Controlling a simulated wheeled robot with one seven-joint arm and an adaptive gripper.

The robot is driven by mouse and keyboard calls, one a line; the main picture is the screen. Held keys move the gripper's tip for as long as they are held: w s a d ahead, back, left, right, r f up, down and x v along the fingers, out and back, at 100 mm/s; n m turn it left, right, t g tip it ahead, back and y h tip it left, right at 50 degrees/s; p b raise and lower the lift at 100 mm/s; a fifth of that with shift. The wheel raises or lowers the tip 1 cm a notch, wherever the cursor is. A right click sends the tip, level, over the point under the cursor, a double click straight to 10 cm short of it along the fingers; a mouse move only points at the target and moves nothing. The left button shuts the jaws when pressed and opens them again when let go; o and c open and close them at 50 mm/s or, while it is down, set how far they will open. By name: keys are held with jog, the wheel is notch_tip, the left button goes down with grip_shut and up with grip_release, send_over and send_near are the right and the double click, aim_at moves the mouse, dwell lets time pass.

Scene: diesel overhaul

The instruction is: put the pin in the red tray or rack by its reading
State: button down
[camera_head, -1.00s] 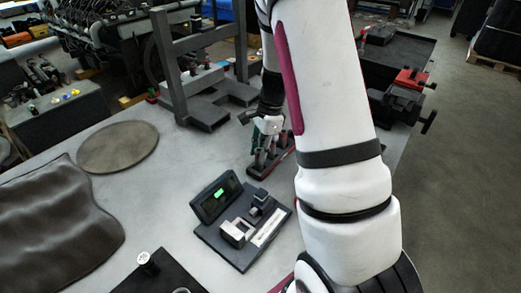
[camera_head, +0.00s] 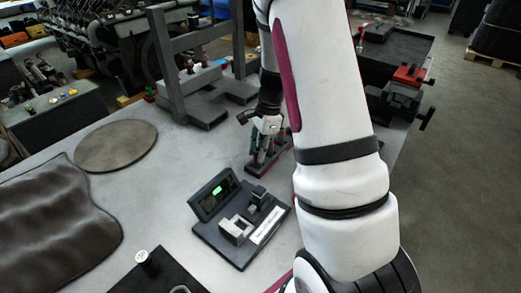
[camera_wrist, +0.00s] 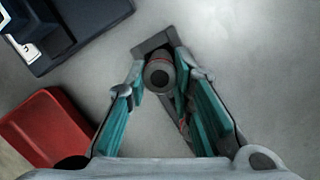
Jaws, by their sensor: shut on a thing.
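The pin (camera_wrist: 159,75) is a dark grey cylinder seen end-on in the wrist view, with a round hollow in its end. My gripper (camera_wrist: 158,70) has teal-padded fingers on both sides of the pin and is shut on it. Below the pin lies a dark narrow rack base (camera_wrist: 150,46), partly hidden by the fingers. A red block or tray (camera_wrist: 45,128) lies at the lower left of the wrist view.
A black measuring station (camera_head: 238,232) with a lit green display (camera_head: 217,190) stands in front of the rack. A grey press frame (camera_head: 172,75) stands behind. A brown mat (camera_head: 50,220) and round pad (camera_head: 116,146) lie left. Bare bench lies between.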

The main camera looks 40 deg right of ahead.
jog(key=shift+f+b, duration=0.3)
jog(key=shift+f, duration=0.3)
dwell(0.4)
jog(key=c, duration=0.9)
grip_release()
jog(key=shift+w, duration=0.15)
jog(key=shift+r, duration=0.1)
jog(key=shift+r+p, duration=0.35)
jog(key=shift+r, duration=0.3)
jog(key=shift+w+d+r+p, duration=0.1)
jog(key=shift+w+r+p, duration=0.1)
jog(key=shift+r+p, duration=0.15)
jog(key=shift+w+r+p, duration=0.3)
jog(key=shift+r+p, duration=0.15)
jog(key=shift+r, duration=0.45)
jog(key=shift+a+p+v, duration=0.2)
jog(key=shift+p+v, duration=0.25)
jog(key=shift+v, duration=0.6)
jog(key=shift+a+p+v, duration=0.25)
jog(key=shift+p+v, duration=0.15)
jog(key=shift+v, duration=0.65)
jog(key=shift+s+a, duration=0.15)
